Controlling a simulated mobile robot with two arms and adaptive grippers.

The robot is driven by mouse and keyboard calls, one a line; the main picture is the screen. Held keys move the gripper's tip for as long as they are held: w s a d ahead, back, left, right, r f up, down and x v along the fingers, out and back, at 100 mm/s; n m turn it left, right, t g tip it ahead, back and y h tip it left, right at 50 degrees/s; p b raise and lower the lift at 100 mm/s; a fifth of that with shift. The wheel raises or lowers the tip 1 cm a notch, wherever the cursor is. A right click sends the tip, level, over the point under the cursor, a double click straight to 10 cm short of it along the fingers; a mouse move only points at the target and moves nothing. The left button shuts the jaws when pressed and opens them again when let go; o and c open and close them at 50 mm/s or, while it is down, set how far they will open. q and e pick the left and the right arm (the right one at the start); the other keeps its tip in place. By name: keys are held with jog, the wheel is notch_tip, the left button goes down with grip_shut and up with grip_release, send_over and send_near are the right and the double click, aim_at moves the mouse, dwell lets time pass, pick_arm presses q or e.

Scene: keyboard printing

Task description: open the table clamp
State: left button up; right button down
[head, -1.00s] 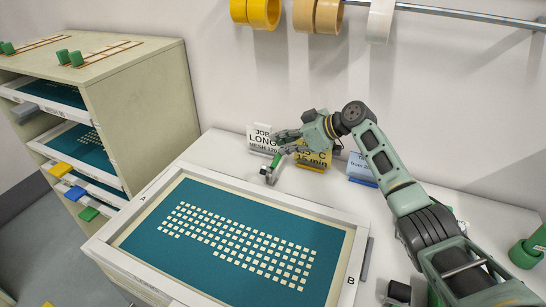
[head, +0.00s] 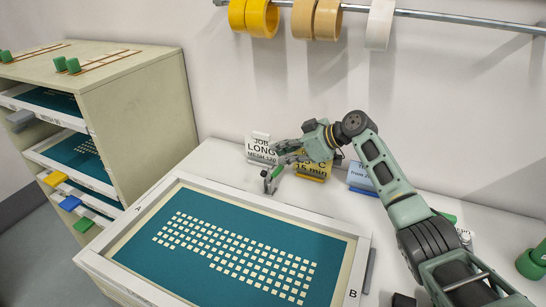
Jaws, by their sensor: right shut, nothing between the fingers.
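A table clamp with a green handle (head: 278,168) and a grey metal body (head: 267,183) stands at the back edge of the screen frame (head: 215,197). The handle is raised and tilted to the right. My right gripper (head: 280,152) is just above and behind the handle, its fingers pointing left. It is shut with nothing between the fingers. I cannot tell whether it touches the handle. My left gripper is not in view.
A job card (head: 259,146), a yellow card (head: 315,170) and a blue-based card (head: 365,177) stand behind the frame. A shelf rack (head: 150,110) with screens is at left. Tape rolls (head: 255,17) hang above on a rail.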

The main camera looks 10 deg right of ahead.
jog(key=v, duration=1.1)
jog(key=shift+s+d, duration=0.25)
jog(key=shift+d, duration=0.05)
